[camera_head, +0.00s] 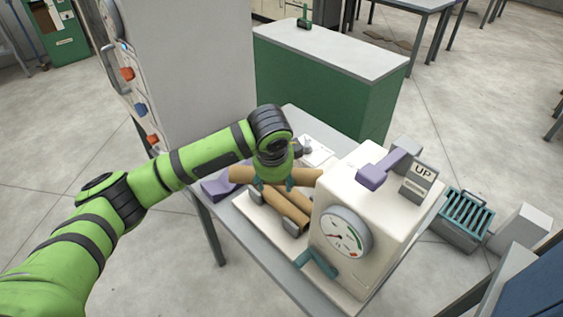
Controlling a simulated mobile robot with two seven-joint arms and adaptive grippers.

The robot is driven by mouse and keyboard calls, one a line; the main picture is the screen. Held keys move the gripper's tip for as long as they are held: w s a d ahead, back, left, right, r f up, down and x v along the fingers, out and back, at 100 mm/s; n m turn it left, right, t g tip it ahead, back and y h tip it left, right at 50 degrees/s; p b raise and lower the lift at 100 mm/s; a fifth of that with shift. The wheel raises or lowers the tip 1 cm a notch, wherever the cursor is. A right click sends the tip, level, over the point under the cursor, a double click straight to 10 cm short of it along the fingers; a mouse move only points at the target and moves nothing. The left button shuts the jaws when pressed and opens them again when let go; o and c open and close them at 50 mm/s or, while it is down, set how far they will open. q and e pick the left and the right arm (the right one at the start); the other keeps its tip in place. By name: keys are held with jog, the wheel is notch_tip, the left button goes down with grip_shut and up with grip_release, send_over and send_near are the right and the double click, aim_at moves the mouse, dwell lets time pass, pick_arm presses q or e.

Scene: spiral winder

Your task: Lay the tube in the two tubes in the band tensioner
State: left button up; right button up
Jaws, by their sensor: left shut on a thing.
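My left gripper (275,184) points down over the table and is shut on a brown cardboard tube (243,174). The held tube lies crosswise, its right end (308,178) showing near the white machine. Two more brown tubes (285,208) lie side by side just below it on a white base with dark rollers. I cannot tell whether the held tube touches them. The white band tensioner (361,210) has a round dial, a purple lever and an "UP" sign, and stands right of the tubes. My right gripper is not in view.
The grey table (228,226) carries the machine and a purple object (217,189) at its left. A tall grey cabinet with knobs (190,70) stands behind left. A green counter (325,80) stands behind. A slatted grey crate (465,219) is on the floor at right.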

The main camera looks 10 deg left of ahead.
pick_arm(q)
jog(key=w+f+m+h+b, duration=0.1)
jog(key=w+f+m+b, duration=0.1)
jog(key=f+m, duration=0.1)
jog(key=w+f+m+h+b, duration=0.1)
jog(key=w+f+m+b, duration=0.1)
jog(key=f, duration=0.1)
jog(key=w+f+m+t+h+b, duration=0.1)
jog(key=w+f+m+h+b, duration=0.1)
jog(key=f+m, duration=0.1)
jog(key=shift+w+d+f+m, duration=0.1)
jog(key=shift+w+m, duration=0.2)
jog(key=shift+w, duration=0.1)
jog(key=shift+f+b, duration=0.5)
jog(key=shift+f, duration=1.1)
jog(key=shift+s, duration=0.1)
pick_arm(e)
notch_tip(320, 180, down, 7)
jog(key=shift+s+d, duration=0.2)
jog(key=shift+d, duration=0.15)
pick_arm(q)
jog(key=shift+f, duration=0.1)
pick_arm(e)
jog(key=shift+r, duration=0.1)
pick_arm(q)
jog(key=o, duration=1.1)
jog(key=shift+o, duration=0.6)
jog(key=shift+f, duration=0.15)
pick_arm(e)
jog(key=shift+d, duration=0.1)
